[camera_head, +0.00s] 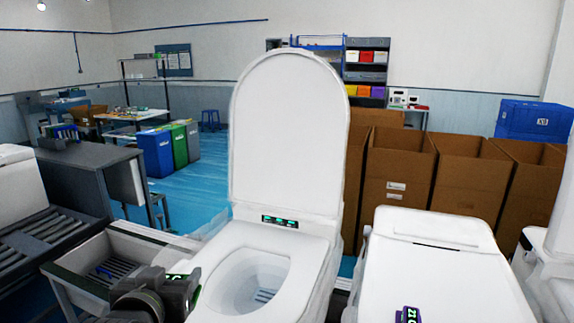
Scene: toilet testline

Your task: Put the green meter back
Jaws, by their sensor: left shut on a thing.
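My left gripper (190,290) comes in from the bottom left and is at the left edge of the open toilet's seat. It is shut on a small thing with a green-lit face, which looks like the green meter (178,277). The gripper hides most of it. The white toilet (300,255) stands in the middle with its lid upright and its bowl open. A dark panel with green digits (280,221) is at the base of the lid. My right gripper is out of view.
A grey open bin (75,282) with a blue item inside stands left of the toilet. A closed white toilet (435,275) stands at right, with a purple meter (408,314) on its lid. Brown cartons (398,180) line the back.

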